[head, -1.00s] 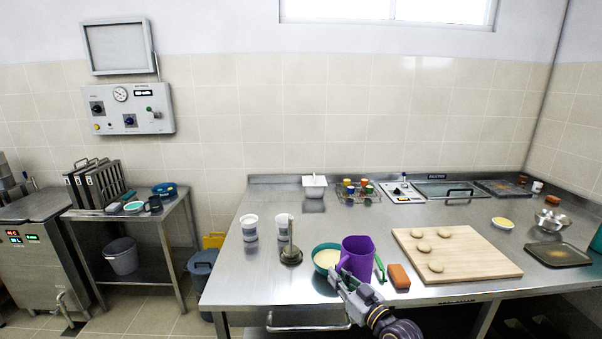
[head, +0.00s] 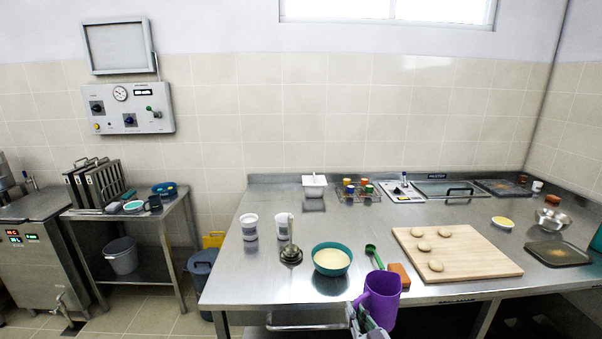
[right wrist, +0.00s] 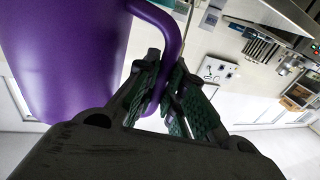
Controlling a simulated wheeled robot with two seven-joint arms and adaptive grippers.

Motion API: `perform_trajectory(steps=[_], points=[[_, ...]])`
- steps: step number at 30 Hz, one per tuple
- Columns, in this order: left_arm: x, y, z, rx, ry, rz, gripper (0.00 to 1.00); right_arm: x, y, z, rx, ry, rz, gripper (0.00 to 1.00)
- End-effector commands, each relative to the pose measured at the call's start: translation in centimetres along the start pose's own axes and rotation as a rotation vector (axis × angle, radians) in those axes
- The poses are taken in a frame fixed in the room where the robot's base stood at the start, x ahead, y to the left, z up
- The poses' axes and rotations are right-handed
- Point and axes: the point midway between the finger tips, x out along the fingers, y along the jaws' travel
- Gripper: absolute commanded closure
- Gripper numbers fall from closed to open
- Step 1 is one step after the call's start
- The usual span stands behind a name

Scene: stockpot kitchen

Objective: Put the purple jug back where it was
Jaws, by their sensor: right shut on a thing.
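The purple jug (head: 382,297) is at the front edge of the steel table in the head view, in front of the table edge and upright or nearly so. My right gripper (head: 360,318) is at its left side, low in the picture. In the right wrist view the fingers (right wrist: 168,100) are shut on the handle of the jug (right wrist: 75,60), whose body fills the upper left. The jug hides part of the table's front edge. My left gripper is not in view.
A teal bowl of pale batter (head: 332,259), a green scoop (head: 374,254) and an orange-brown block (head: 400,275) stand behind the jug. A wooden board (head: 470,262) with several dough rounds lies right. A ladle on a stand (head: 291,254) and two white cups are left. Bare steel lies behind the bowl.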

Motion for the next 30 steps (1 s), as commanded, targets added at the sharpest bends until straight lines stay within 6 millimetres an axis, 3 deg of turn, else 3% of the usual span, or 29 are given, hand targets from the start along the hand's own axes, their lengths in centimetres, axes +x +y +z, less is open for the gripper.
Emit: perform_trajectory(steps=[18, 30], points=[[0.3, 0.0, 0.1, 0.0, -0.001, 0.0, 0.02, -8.1, 4.5, 5.6, -0.005, 0.0, 0.248, 1.0], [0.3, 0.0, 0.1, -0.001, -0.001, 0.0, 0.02, -8.8, 4.9, 6.0, -0.006, 0.002, 0.268, 1.0]])
